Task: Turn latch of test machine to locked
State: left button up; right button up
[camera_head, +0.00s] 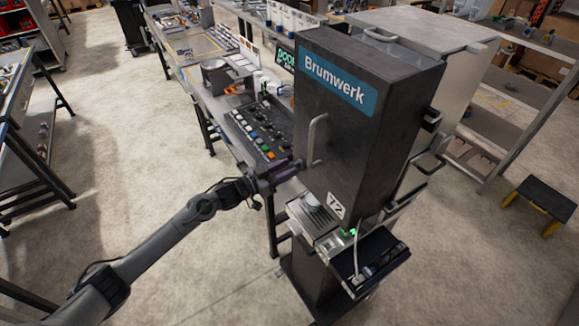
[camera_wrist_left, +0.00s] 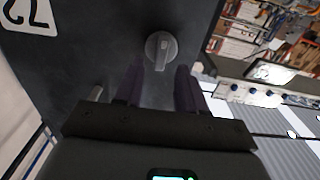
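My left gripper (camera_head: 288,170) is at the door's lower left in the head view. In the left wrist view the left gripper (camera_wrist_left: 159,78) has its two dark fingers apart, pointing at the knob, with nothing held between them. The knob is hidden in the head view. My right gripper is not in view.
A pale bar handle (camera_head: 313,140) stands out from the door just above my gripper. A control panel with coloured buttons (camera_head: 262,130) lies on the bench behind it. A shelf with a cable (camera_head: 375,258) juts out at the lower right.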

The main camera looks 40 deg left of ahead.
pick_arm(q)
jog(key=shift+x, duration=0.85)
jog(key=shift+c, duration=0.3)
grip_shut()
